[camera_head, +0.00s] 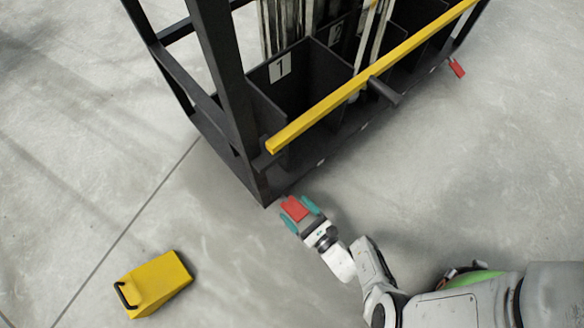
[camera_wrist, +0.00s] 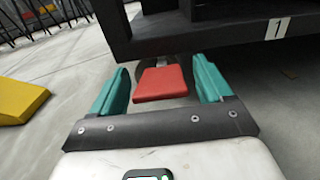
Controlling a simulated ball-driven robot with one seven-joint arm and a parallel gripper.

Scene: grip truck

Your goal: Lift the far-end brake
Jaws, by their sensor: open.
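A red brake pedal (camera_head: 294,208) sticks out low at the truck's (camera_head: 235,110) near-left corner. In the wrist view this red pedal (camera_wrist: 161,83) lies between the teal fingers of my gripper (camera_wrist: 160,76), below the dark frame. My gripper (camera_head: 298,209) is open, with a finger on each side of the pedal. In the wrist view gaps show between the pedal and both fingers. A second red pedal (camera_head: 456,68) sticks out at the truck's other end, at the upper right, well away from my gripper.
A yellow bar (camera_head: 370,75) runs along the truck's side above dark bins, one labelled 1 (camera_head: 280,68). A yellow block with a black handle (camera_head: 155,285) stands on the floor at lower left. The concrete floor around my gripper is otherwise clear.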

